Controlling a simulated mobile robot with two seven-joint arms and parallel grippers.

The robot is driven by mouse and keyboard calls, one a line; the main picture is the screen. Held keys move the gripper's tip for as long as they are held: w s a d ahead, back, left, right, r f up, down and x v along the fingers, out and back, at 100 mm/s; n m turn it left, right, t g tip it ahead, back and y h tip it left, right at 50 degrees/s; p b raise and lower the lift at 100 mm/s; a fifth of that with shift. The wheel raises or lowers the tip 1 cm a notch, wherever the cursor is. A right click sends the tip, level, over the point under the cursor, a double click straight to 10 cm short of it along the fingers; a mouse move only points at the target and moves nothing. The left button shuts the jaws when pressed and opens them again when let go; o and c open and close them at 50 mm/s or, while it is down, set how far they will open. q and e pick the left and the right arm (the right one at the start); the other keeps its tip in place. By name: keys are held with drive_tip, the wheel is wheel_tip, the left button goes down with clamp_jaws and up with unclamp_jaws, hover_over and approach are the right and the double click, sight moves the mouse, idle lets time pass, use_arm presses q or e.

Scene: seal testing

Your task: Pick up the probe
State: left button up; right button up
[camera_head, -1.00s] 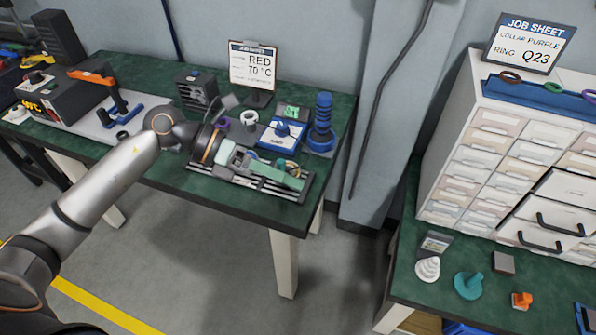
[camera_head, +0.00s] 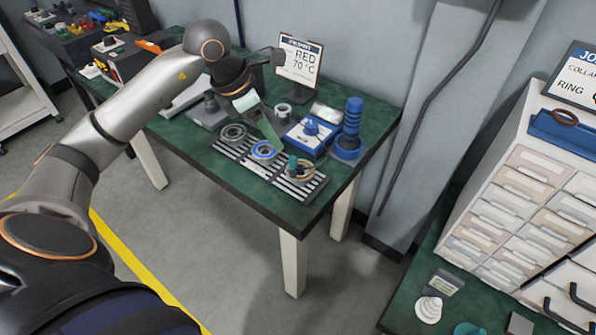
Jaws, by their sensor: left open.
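My left gripper (camera_head: 272,136) reaches in from the left, with pale green fingers pointing down over the rack (camera_head: 245,171). It is open, and I see nothing held in it. The fingers overlap in this view, so the gap between them is hard to see. A small upright teal piece (camera_head: 292,164) stands at the right part of the rack beside a tan ring (camera_head: 302,171); it may be the probe, but I cannot tell for sure. A blue-ringed part (camera_head: 264,151) and a grey ring (camera_head: 233,133) sit on the rack. My right gripper is not in view.
A job sign (camera_head: 298,62) reads RED 70 °C. A drawer cabinet (camera_head: 520,185) stands on another green bench at right. Open floor lies between the benches.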

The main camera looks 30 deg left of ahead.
sight(291, 158)
use_arm(q)
drive_tip(key=shift+d+p+x, duration=0.15)
drive_tip(key=shift+p+x, duration=0.1)
drive_tip(key=shift+x, duration=2.6)
drive_tip(key=shift+d+p+x, duration=0.15)
drive_tip(key=shift+p+x, duration=0.1)
drive_tip(key=shift+x, duration=2.55)
drive_tip(key=shift+w+r, duration=0.1)
drive_tip(key=shift+r, duration=0.05)
clamp_jaws()
